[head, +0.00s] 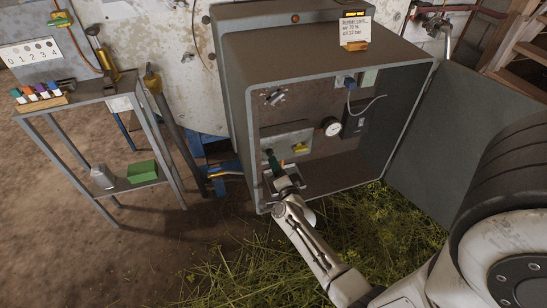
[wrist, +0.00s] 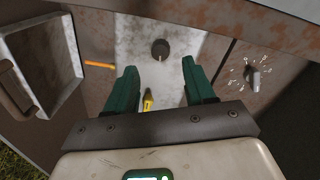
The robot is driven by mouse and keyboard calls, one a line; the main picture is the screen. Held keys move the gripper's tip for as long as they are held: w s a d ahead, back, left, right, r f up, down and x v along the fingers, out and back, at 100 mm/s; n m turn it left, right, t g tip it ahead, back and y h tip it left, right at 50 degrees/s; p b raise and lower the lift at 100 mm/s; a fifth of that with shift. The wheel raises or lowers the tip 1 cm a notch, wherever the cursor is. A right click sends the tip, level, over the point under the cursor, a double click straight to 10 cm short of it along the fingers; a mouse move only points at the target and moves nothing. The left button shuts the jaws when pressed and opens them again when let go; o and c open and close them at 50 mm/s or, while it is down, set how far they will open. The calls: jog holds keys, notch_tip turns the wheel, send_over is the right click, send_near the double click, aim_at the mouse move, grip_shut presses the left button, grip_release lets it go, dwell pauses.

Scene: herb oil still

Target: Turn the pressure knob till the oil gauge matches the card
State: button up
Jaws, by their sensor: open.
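The card (head: 354,30) stands on top of the open grey cabinet (head: 290,45); its small print seems to read oil 12 bar. A round white gauge (head: 331,126) is on the cabinet's back wall; its needle is too small to read. In the wrist view a dark round knob (wrist: 160,48) with a pale mark sits on a light panel. A metal knob (wrist: 252,78) ringed by white ticks is to its right. I cannot tell which is the pressure knob. My gripper (wrist: 160,72), with green fingers, is open and empty, facing the dark knob; it also shows inside the cabinet (head: 274,161).
A yellow tag (wrist: 148,102) and an orange piece (wrist: 100,64) are near the fingers. A metal tray (wrist: 70,45) is at the left. The cabinet door (head: 455,130) stands open at the right. A metal side table (head: 85,95) holds coloured items.

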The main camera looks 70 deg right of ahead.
jog(key=p+v, duration=0.1)
jog(key=v, duration=0.4)
jog(key=shift+s+a, duration=0.25)
jog(key=shift+w+a, duration=0.1)
dwell(1.1)
